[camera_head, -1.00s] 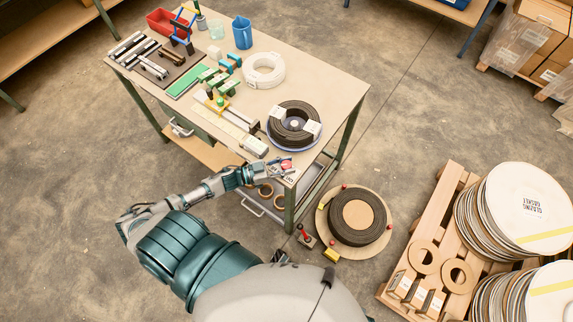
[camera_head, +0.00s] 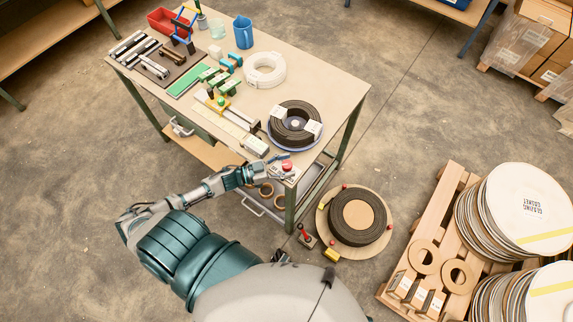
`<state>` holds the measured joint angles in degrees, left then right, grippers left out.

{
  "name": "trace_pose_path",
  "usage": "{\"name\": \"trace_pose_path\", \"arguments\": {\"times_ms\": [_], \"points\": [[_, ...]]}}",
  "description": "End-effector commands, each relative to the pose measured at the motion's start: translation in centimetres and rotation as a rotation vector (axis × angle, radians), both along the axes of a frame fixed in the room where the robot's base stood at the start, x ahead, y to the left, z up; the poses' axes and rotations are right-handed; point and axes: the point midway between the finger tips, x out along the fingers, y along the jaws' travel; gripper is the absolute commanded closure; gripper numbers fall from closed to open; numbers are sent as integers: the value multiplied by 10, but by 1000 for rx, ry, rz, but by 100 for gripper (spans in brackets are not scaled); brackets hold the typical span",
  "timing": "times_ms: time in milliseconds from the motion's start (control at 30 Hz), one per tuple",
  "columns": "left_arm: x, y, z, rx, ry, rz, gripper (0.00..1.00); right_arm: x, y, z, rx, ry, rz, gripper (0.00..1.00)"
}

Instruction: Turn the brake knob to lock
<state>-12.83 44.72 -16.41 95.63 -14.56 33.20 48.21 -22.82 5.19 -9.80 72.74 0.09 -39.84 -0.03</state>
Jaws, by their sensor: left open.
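A red knob (camera_head: 287,166) sits on a small pale box at the near corner of the workbench. I cannot read any lock mark on it at this size. My left gripper (camera_head: 276,165) is open right at the knob, its fingers beside it on the left and far side. Whether a finger touches the knob is too small to tell. My left arm reaches in from the lower left. My right gripper is not in view.
The workbench (camera_head: 335,86) holds a dark coil (camera_head: 287,125) on a turntable, a white coil (camera_head: 264,70) and several tools. On the floor stand a reel (camera_head: 358,217), a small red-handled device (camera_head: 305,236) and a pallet (camera_head: 443,196) with discs. The floor left is clear.

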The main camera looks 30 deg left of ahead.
Motion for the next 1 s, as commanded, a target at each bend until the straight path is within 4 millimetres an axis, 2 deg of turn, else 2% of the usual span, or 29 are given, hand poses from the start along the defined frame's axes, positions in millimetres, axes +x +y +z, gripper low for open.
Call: {"name": "trace_pose_path", "arguments": {"times_ms": [167, 533, 700, 1000], "points": [[-18, 16, -1, 1, 4, 0, 36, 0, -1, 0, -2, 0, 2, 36], [-74, 70, -3, 0, 6, 0, 36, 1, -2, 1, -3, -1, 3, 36], [-85, 80, -3, -1, 4, 0, 36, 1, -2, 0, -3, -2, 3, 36], [-86, 81, -2, -1, 2, 0, 36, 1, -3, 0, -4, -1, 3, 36]]}}
